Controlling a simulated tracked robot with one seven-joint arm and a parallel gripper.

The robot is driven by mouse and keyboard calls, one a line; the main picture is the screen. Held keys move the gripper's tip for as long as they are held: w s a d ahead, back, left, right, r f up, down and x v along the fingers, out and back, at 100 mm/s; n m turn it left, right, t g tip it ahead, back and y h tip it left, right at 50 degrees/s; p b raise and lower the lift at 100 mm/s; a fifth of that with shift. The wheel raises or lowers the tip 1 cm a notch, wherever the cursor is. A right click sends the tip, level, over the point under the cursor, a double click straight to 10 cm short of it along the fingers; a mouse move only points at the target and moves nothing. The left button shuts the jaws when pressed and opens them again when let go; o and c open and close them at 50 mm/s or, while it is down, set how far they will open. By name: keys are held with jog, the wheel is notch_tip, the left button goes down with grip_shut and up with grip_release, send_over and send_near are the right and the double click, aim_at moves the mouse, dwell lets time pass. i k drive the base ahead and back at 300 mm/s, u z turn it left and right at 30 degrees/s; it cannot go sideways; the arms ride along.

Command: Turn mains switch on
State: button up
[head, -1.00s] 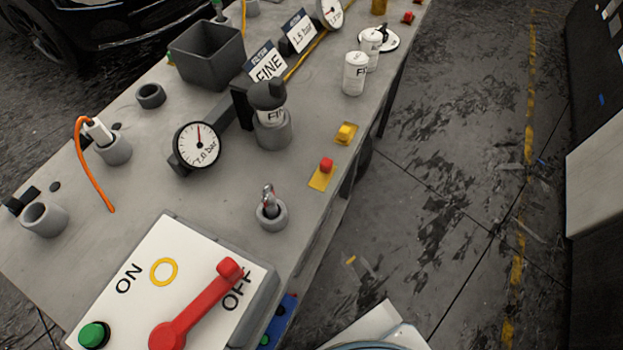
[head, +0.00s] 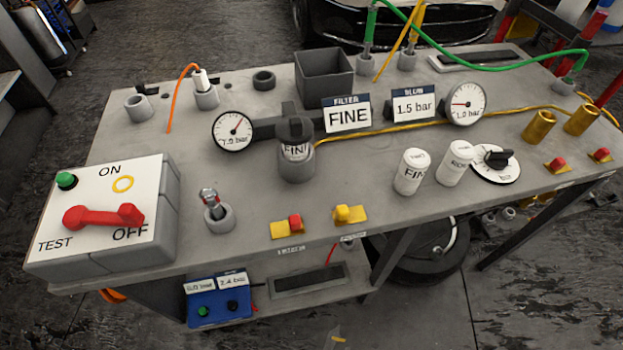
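The mains switch box (head: 158,208) is a grey box with a white sloped face at the left end of the bench in the head view. My gripper is not in view.
The grey bench (head: 240,235) carries two dials, a filter holder (head: 297,160), a dark grey bin (head: 324,76), white canisters (head: 412,170) and red and yellow buttons. A blue unit (head: 219,298) sits on the shelf below. A black car stands behind.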

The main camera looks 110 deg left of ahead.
aim_at(77, 217)
jog(key=z, duration=0.6)
jog(key=i, duration=0.2)
jog(key=u, duration=2.65)
jog(key=i, duration=0.25)
jog(key=u, duration=2.7)
jog(key=i, duration=0.5)
jog(key=z, duration=0.3)
jog(key=k, duration=0.5)
jog(key=u, duration=0.05)
